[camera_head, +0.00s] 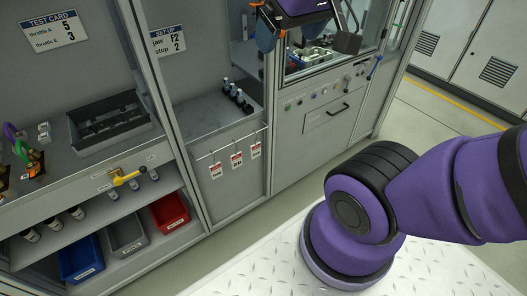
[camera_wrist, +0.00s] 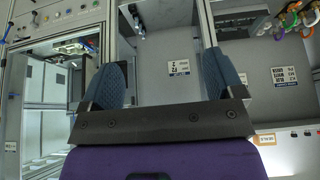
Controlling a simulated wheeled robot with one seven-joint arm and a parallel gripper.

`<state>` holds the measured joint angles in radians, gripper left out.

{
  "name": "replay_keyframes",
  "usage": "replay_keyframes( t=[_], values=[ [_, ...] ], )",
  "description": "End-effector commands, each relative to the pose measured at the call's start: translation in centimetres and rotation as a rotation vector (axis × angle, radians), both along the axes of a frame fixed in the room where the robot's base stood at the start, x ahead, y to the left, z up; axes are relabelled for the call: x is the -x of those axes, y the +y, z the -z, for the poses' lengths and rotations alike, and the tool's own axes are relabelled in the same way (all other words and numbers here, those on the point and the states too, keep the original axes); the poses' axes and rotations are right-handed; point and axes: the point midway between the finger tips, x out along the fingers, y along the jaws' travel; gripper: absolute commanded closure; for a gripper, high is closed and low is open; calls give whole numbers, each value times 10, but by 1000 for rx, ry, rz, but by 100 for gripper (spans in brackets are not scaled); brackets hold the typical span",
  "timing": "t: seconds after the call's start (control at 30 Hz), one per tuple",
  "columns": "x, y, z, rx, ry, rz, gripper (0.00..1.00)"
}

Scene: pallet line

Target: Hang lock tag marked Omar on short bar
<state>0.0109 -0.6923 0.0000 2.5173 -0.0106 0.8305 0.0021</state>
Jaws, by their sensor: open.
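Three small white-and-red tags hang side by side from a thin bar (camera_head: 229,147) below the middle shelf: a left tag (camera_head: 216,171), a middle tag (camera_head: 237,160) and a right tag (camera_head: 255,150). Their names are too small to read, so I cannot tell which is Omar. I cannot tell whether this bar is the short one. My gripper (camera_wrist: 161,75) is open with nothing between its blue fingers. In the head view it shows partly at the top edge, above and right of the tags and apart from them.
Coloured hooked locks (camera_head: 28,158) stand on the left shelf beside a dark open tray (camera_head: 108,121). A yellow valve handle (camera_head: 127,178) sticks out below. Blue, grey and red bins (camera_head: 169,212) fill the lower shelf. Small dark-topped posts (camera_head: 237,96) stand above the tags.

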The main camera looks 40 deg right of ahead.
Motion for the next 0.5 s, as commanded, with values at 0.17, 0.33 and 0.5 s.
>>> replay_keyframes(
  t=[0.17, 0.33, 0.5],
  values=[
    [-58, -13, 10, 26, -37, 15, 13],
    [-112, -28, 26, 51, -83, 24, 13],
    [-163, -44, 48, 74, -129, 27, 13]
  ],
)
